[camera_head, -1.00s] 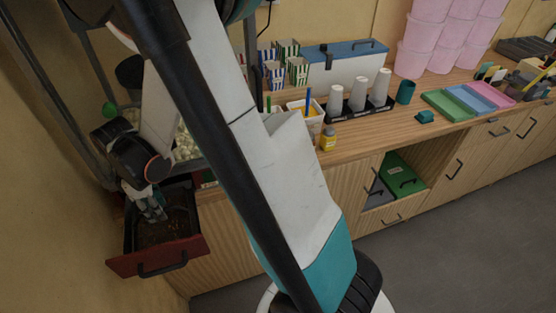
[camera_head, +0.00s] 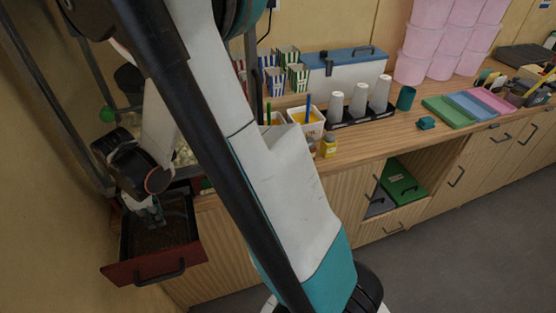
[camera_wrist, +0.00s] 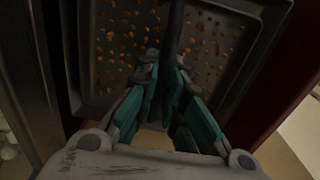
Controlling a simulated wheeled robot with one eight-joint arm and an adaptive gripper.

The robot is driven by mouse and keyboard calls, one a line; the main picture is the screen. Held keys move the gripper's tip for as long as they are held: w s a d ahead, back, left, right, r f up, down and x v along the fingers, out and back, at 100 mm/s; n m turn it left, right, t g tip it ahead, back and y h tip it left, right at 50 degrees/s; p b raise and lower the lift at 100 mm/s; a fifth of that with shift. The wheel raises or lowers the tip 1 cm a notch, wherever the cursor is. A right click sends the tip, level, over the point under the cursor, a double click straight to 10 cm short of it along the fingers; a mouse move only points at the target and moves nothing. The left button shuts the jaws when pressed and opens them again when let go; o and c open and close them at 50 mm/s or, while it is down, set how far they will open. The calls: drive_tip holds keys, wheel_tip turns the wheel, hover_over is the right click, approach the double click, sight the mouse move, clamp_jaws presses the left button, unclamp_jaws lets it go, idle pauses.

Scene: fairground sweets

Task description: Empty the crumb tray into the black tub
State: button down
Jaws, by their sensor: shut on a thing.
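The crumb tray (camera_head: 178,232) is dark and shallow and lies inside the pulled-out drawer with the red front (camera_head: 152,263) at lower left. In the wrist view the tray (camera_wrist: 252,50) has many small orange-brown crumbs (camera_wrist: 110,35) scattered over its floor. My gripper (camera_head: 152,217) reaches down at the tray. In the wrist view my gripper (camera_wrist: 163,85) has its teal fingers closed around a dark bar (camera_wrist: 175,30), which looks like the tray's handle. I cannot tell whether the tray is lifted. I cannot make out the black tub; my arm hides much of the middle.
The popcorn cabinet's post (camera_head: 38,95) and a wall flank the drawer on the left. An open cubby holds a green box (camera_head: 402,187). The grey floor (camera_head: 450,240) is clear.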

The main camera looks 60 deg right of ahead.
wheel_tip(320, 180, up, 11)
drive_tip(key=p, duration=0.7)
drive_tip(key=shift+f, duration=0.15)
idle(0.3)
